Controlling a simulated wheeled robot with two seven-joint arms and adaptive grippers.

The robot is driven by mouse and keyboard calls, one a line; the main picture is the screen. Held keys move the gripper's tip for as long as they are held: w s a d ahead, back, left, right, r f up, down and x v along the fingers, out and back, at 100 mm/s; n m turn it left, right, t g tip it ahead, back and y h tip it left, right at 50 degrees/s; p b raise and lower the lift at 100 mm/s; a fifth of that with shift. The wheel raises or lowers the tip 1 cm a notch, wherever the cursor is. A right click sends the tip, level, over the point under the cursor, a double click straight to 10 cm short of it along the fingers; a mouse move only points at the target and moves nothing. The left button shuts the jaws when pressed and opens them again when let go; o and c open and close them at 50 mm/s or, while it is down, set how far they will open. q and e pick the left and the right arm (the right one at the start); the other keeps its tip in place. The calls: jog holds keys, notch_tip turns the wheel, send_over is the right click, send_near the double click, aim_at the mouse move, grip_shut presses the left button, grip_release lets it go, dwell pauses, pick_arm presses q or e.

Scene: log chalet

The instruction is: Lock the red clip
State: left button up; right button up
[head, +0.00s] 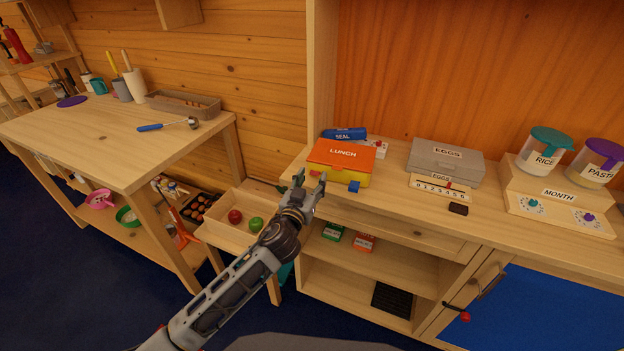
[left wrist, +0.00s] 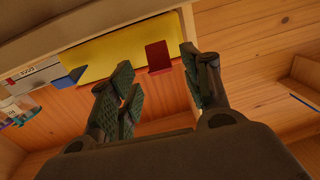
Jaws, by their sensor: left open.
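The lunch box, with an orange lid (head: 343,149) and a yellow body (head: 357,179), sits near the front edge of the counter. The red clip (head: 316,174) is at the left of its front side, partly hidden by my gripper. It also shows in the left wrist view (left wrist: 158,57), standing out from the yellow wall (left wrist: 105,50). The blue clip (head: 354,186) is farther right on the same side and also sticks out. My left gripper (head: 310,181) is open and empty in front of the red clip. In the wrist view the clip appears between its fingers (left wrist: 158,68).
A blue case (head: 344,133) lies behind the lunch box. A grey egg box (head: 446,161) and a number strip (head: 440,188) are to the right.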

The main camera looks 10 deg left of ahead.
pick_arm(q)
jog(key=shift+w+d, duration=0.1)
jog(key=shift+w, duration=0.35)
jog(key=c, duration=1.1)
